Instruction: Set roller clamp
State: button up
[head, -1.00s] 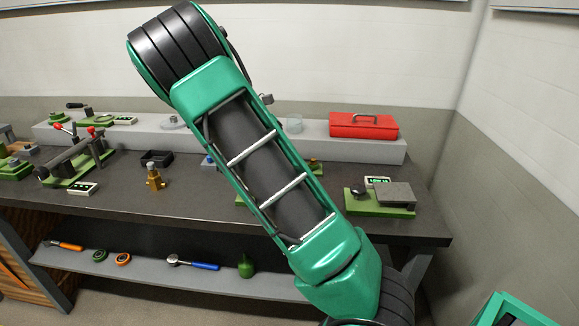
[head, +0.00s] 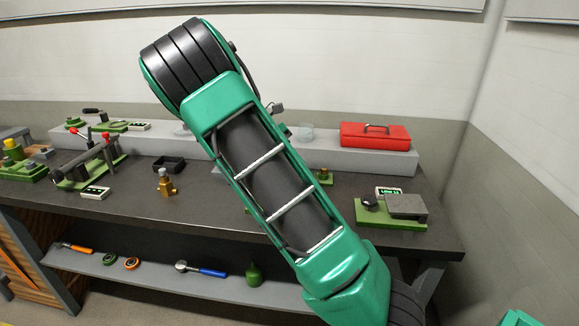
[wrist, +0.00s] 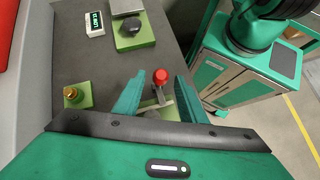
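The clamp is seen in the wrist view, with a red knob (wrist: 160,76) on a grey lever and a green base (wrist: 168,108) below. My gripper (wrist: 160,80) is open, its two teal fingers on either side of the red knob in the picture, with gaps on both sides. I cannot tell how far the knob lies below the fingertips. The lower part of the clamp is partly hidden by the fingers and the gripper body. In the head view my own arm hides my gripper and most of that bench spot.
A brass fitting on a green base (wrist: 75,95) stands left of the fingers. A green fixture with a black knob (wrist: 131,30) and a small display block (wrist: 95,23) lie farther off. A red toolbox (head: 375,136) stands on the raised grey ledge. Bare bench (wrist: 95,65) lies between.

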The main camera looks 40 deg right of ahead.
jog(key=v, duration=1)
jog(key=shift+w+a+r, duration=0.1)
jog(key=shift+w+a, duration=0.05)
jog(key=shift+w, duration=0.1)
